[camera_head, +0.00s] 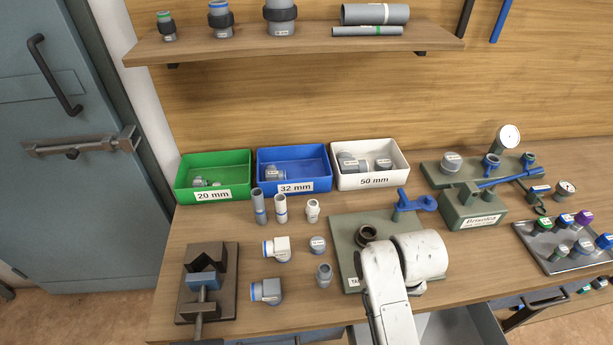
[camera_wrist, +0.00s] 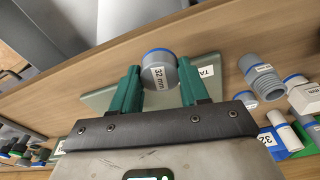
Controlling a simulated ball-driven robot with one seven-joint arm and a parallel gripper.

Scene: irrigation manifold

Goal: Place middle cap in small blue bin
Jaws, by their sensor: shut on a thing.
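My gripper (camera_wrist: 160,76) is shut on a round grey cap (camera_wrist: 158,58) with a blue ring and a 32 mm label, held between its two green fingers in the wrist view. In the head view my arm covers the gripper and the cap. The small blue bin (camera_head: 265,183), labelled 32 mm, stands between the green and white bins at the back of the bench. A grey fitting (camera_head: 275,173) lies inside it. The gripper is well in front of the bin, to its right, near the green plate.
The green bin (camera_head: 181,184) and white bin (camera_head: 402,165) flank the blue one. Several loose fittings, including a white elbow (camera_head: 277,249), stand before them. A green plate (camera_head: 347,228) with a blue handle (camera_head: 417,202) is beside my arm. A shelf (camera_head: 300,45) overhangs the back.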

